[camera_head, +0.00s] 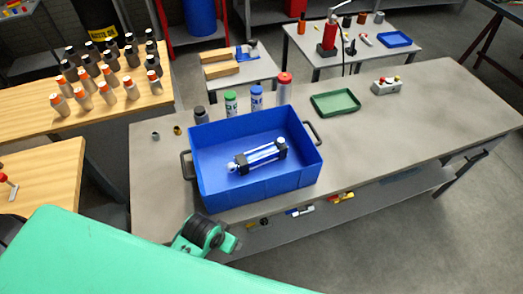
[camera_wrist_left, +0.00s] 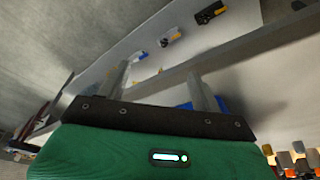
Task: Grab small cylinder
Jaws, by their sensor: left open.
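A small silver-and-black cylinder (camera_head: 258,156) lies on the floor of the blue bin (camera_head: 215,199) on the grey workbench (camera_head: 420,120). It lies slanted, with black end blocks and a light rod end to the left. My left gripper (camera_wrist_left: 159,74) shows in the left wrist view with its two fingers wide apart and nothing between them. It is near the bench's front edge, outside the bin. A small blue patch, likely the bin, shows behind one finger. In the head view my green left arm fills the lower left. My right gripper is not visible.
Several bottles (camera_head: 257,97) stand behind the bin. A green tray (camera_head: 335,103) and a small button box (camera_head: 386,86) lie to its right. Bin handles (camera_head: 313,131) stick out at both sides. Small parts lie on the lower shelf. The bench's right half is mostly clear.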

